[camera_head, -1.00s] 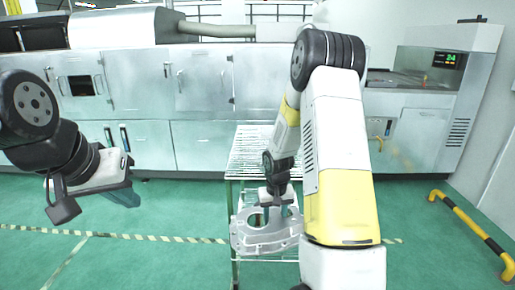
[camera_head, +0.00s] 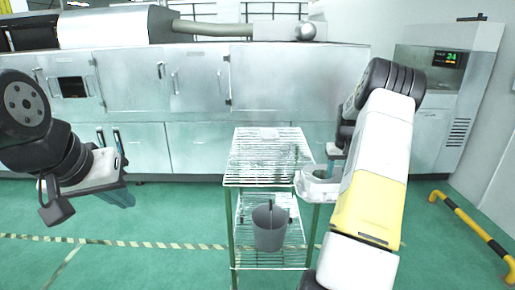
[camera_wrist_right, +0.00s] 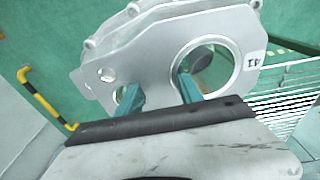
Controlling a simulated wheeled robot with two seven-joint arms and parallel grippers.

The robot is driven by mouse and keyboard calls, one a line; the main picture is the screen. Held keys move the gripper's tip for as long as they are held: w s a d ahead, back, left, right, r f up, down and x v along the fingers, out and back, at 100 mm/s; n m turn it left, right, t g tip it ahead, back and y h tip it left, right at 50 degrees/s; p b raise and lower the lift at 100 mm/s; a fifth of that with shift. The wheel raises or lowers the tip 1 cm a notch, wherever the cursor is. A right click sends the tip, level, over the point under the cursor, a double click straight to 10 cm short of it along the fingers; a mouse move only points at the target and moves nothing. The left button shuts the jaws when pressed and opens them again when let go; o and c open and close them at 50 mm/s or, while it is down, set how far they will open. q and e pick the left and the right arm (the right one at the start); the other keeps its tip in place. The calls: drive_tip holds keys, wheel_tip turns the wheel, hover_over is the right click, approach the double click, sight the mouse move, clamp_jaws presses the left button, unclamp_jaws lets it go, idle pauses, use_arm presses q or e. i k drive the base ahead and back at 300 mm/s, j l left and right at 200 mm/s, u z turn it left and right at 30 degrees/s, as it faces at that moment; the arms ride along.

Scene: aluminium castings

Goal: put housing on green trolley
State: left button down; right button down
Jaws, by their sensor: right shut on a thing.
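The housing, a silver-grey casting (camera_head: 318,187) with a large round hole, is held by my right gripper (camera_head: 334,158) at the right side of the trolley, near its top level. In the right wrist view the housing (camera_wrist_right: 150,50) fills the upper middle, with the teal fingers of my right gripper (camera_wrist_right: 160,92) at its holes. The green-framed trolley (camera_head: 262,183) has a wire top shelf that looks empty, and it also shows in the right wrist view (camera_wrist_right: 285,105). My left gripper (camera_head: 92,195) hangs at the left, away from everything; its jaw opening is unclear.
A grey bin (camera_head: 269,230) stands on the trolley's lower shelf. A long metal cabinet line (camera_head: 200,90) runs behind the trolley. A yellow-black floor rail (camera_head: 470,232) is at the right. Green floor is free left of the trolley.

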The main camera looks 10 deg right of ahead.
sight(278, 159)
drive_tip(key=i, duration=1.3)
